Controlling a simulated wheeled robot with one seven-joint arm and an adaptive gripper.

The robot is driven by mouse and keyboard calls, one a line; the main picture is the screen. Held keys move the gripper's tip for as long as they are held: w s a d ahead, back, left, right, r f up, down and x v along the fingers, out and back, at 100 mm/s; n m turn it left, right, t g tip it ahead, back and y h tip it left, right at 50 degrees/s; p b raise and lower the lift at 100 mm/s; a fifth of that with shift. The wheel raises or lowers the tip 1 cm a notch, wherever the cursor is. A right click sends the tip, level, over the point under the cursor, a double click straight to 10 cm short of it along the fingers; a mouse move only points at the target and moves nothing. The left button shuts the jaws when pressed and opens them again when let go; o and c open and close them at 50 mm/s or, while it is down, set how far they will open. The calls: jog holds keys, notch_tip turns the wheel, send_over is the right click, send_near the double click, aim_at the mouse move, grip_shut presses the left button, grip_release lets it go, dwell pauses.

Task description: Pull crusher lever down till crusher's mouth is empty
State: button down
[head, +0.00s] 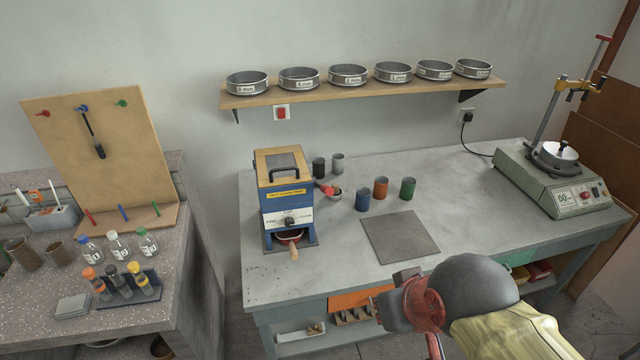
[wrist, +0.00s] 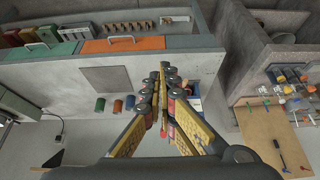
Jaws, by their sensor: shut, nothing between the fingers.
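The crusher (head: 288,205) is a blue box with a wooden top and a white front panel, standing upright at the bench's left end. A short lever with a red grip (head: 326,188) sticks out from its right side. A black handle arches over its top, and a small pan with a wooden handle (head: 293,252) sits at its base. I cannot see into its mouth. My gripper (head: 390,298) is low over the bench's front edge, right of the crusher and apart from it. In the wrist view my gripper (wrist: 163,72) is shut and empty; its fingers hide most of the crusher.
Black, grey, blue (head: 362,200), orange (head: 381,187) and green (head: 408,187) cups stand right of the crusher. A flat grey plate (head: 400,237) lies mid-bench. A green-grey machine (head: 552,180) stands at the right. A sieve shelf (head: 365,93) hangs above. A gap separates the left bench.

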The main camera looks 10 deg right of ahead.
dwell(0.4)
jog(key=w+a+r+n+g+p, duration=0.1)
jog(key=w+r+g+p, duration=0.2)
jog(key=w+r+p, duration=1.1)
jog(key=w+a+t+h+p, duration=0.1)
jog(key=w+p, duration=0.9)
jog(key=w, duration=1.3)
jog(key=shift+a+f+t+h, duration=0.35)
jog(key=shift+f+t, duration=0.1)
jog(key=shift+t, duration=0.25)
